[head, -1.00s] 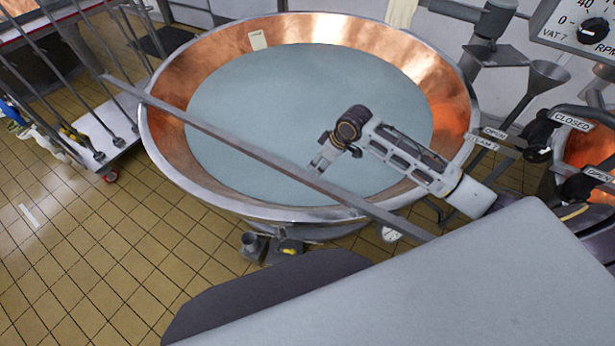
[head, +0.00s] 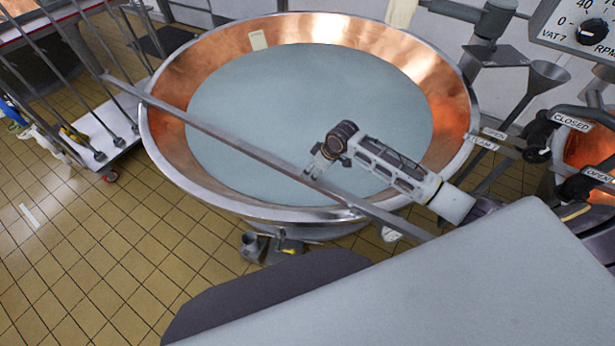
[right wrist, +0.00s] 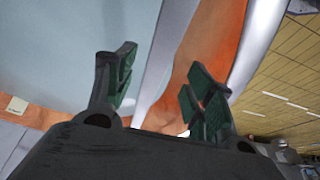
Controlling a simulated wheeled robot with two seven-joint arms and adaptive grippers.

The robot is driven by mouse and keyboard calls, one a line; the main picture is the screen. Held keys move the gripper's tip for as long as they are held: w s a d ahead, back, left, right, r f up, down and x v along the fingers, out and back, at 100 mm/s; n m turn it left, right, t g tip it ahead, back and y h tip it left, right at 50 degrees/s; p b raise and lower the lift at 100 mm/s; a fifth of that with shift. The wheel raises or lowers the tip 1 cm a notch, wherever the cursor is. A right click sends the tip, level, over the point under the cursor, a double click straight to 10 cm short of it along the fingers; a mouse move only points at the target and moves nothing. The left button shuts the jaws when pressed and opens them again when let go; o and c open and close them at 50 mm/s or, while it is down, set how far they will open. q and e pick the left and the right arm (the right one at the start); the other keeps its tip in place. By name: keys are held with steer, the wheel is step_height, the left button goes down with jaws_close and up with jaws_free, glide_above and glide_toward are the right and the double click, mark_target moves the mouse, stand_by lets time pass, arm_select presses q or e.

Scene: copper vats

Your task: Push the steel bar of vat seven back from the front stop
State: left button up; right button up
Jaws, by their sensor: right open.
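The steel bar (head: 238,144) lies across the copper vat (head: 455,95), from the left rim to past the front rim. The vat holds pale liquid (head: 270,90). My right gripper (head: 314,172) is over the liquid, on the far side of the bar, with its fingers close to the bar. In the right wrist view its two fingers (right wrist: 157,88) are open, and the bar (right wrist: 168,55) passes behind the space between them. I cannot tell whether they touch it. The front stop cannot be made out. My left gripper is not in view.
A white trolley with rods (head: 115,130) stands at the left. A funnel (head: 545,75) and labelled valve handles (head: 540,135) are at the right, below the dial panel (head: 590,30). A pale tag (head: 258,40) sits on the vat's far wall.

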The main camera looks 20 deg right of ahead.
mark_target(308, 177)
steer(key=shift+x, duration=3.65)
jaws_close()
